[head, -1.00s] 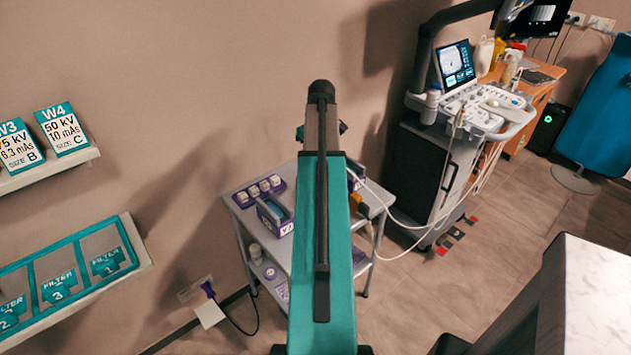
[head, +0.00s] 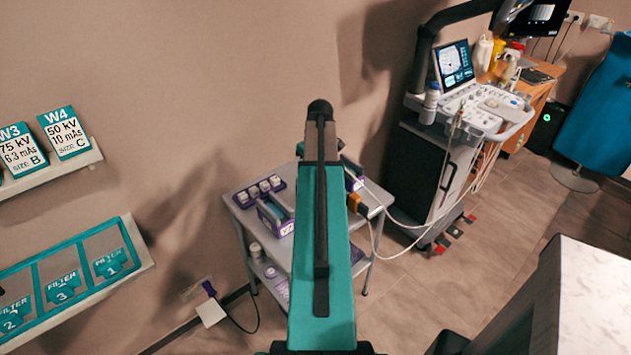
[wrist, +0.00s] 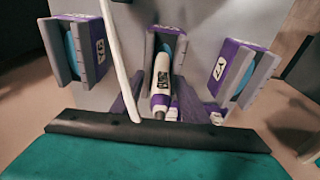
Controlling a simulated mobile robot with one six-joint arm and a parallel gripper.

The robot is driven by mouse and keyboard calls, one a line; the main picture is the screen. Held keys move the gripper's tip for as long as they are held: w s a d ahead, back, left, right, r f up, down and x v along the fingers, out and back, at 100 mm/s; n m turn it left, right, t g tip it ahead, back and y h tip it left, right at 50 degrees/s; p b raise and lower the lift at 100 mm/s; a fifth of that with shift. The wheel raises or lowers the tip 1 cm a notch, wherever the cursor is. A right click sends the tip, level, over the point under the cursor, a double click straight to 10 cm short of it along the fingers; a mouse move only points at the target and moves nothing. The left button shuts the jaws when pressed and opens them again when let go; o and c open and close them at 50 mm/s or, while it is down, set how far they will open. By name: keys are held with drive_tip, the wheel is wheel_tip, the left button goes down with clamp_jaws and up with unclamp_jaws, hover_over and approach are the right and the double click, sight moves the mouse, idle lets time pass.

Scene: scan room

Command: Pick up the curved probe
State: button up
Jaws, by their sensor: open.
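In the wrist view, a white probe (wrist: 161,78) with a dark label and a purple band lies in the middle holder (wrist: 167,27). Its narrow dark end points toward my gripper. Whether its far head is curved is hidden in the holder. My gripper (wrist: 157,96) is open, with its two dark purplish fingers on either side of the probe's near part. I cannot tell whether they touch it. In the head view my arm hides the gripper and the probe.
A purple holder (wrist: 74,50) stands on the left and another (wrist: 240,72) on the right, close by. A white cable (wrist: 118,60) crosses left of the probe. In the head view the grey cart (head: 243,219) stands against the wall, with the ultrasound machine (head: 440,150) to its right.

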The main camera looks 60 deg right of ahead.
idle(0.5)
clamp_jaws()
drive_tip(key=shift+r, duration=0.2)
drive_tip(key=shift+r+b, duration=0.7)
drive_tip(key=shift+r, duration=0.9)
drive_tip(key=s+d+b, duration=0.1)
drive_tip(key=s+d, duration=0.2)
drive_tip(key=s, duration=0.4)
drive_tip(key=s+d+r+b, duration=0.1)
drive_tip(key=s+d+b, duration=0.1)
drive_tip(key=s, duration=0.5)
drive_tip(key=shift+s+d+r, duration=0.25)
drive_tip(key=shift+d, duration=0.65)
